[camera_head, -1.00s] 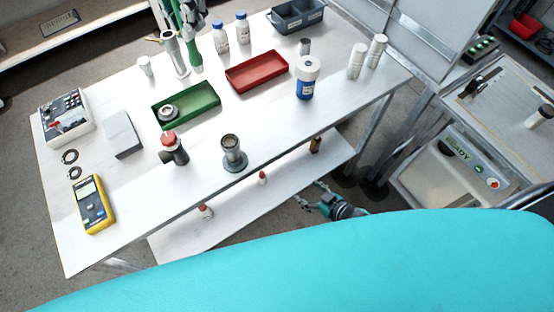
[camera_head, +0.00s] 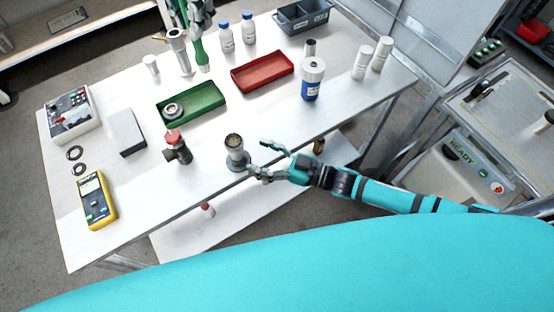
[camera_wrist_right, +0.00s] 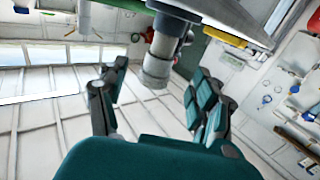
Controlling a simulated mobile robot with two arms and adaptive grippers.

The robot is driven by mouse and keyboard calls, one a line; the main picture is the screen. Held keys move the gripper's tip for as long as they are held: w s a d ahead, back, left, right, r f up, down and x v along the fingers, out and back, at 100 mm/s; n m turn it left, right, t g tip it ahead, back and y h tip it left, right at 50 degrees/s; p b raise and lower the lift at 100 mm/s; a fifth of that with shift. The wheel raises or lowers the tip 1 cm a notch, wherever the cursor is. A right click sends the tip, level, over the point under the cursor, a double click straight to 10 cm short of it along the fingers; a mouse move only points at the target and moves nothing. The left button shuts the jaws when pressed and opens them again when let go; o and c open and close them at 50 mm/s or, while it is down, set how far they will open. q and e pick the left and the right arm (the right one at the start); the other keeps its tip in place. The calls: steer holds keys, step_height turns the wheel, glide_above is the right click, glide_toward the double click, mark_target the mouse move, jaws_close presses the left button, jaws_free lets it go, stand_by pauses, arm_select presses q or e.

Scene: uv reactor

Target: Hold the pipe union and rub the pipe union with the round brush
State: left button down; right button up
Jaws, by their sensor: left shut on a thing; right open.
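The pipe union, which I take to be the grey metal cylinder (camera_head: 234,143) on a round base, stands upright near the table's front edge. My right gripper (camera_head: 256,159) is open just right of it, fingers pointing at it. In the right wrist view the cylinder (camera_wrist_right: 158,67) shows ahead, between the two spread fingers (camera_wrist_right: 155,105); contact cannot be made out. My left gripper (camera_head: 194,14), at the top edge of the head view, is shut on the round brush, whose green part (camera_head: 201,53) points down. The brush is over the table's far side; the jaws are partly cut off.
A red-capped dark fitting (camera_head: 177,147) stands left of the union. A green tray (camera_head: 207,112) holding a round part and a red tray (camera_head: 262,73) lie behind. A metal holder (camera_head: 180,52) and a blue-white bottle (camera_head: 312,80) stand farther back. The front right tabletop is clear.

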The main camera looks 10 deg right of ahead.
mark_target(236, 149)
steer(key=x, duration=0.7)
steer(key=shift+w+a, duration=0.1)
steer(key=shift+c, duration=0.2)
jaws_close()
